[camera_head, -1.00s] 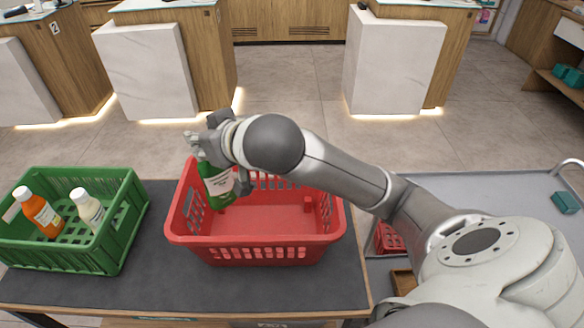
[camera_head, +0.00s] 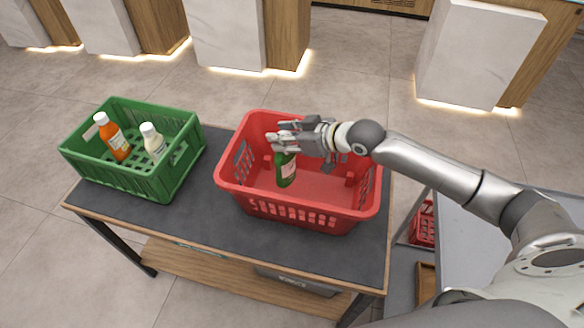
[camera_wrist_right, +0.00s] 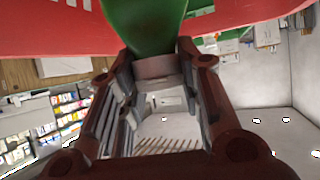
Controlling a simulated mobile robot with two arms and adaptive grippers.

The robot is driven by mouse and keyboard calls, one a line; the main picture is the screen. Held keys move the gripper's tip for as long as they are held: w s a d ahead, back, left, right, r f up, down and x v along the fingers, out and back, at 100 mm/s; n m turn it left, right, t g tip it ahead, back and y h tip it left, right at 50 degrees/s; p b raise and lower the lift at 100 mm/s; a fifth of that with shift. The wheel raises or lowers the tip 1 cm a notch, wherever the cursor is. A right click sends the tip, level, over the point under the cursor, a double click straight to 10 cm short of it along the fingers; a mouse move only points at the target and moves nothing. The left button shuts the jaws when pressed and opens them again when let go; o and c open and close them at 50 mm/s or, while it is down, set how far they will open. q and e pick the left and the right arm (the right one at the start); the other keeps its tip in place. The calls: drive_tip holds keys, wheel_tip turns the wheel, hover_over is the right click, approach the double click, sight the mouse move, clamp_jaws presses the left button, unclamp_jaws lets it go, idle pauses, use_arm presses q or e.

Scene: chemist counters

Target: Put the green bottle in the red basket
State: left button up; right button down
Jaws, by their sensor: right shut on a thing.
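The green bottle (camera_head: 285,170) hangs near upright inside the red basket (camera_head: 300,211), within its walls toward the left. My right gripper (camera_head: 284,143) is shut on the bottle's upper part. I cannot tell whether the bottle's base touches the basket floor. In the right wrist view the green bottle (camera_wrist_right: 145,22) shows between the fingers (camera_wrist_right: 155,68), with the red basket (camera_wrist_right: 60,32) beyond. The left gripper is not in view.
A green crate (camera_head: 115,178) on the left of the dark table (camera_head: 215,215) holds an orange bottle (camera_head: 113,138) and a white-capped pale bottle (camera_head: 154,143). A grey surface (camera_head: 480,235) with a smaller red basket (camera_head: 424,225) stands at the right.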

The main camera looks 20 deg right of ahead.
sight(291, 155)
wheel_tip(291, 155, down, 2)
drive_tip(key=shift+w+f, duration=0.1)
drive_tip(key=shift+f, duration=0.05)
wheel_tip(291, 155, down, 4)
drive_tip(key=shift+r+p, duration=0.1)
drive_tip(key=shift+p, duration=0.25)
drive_tip(key=shift+f, duration=0.25)
drive_tip(key=c, duration=1)
unclamp_jaws()
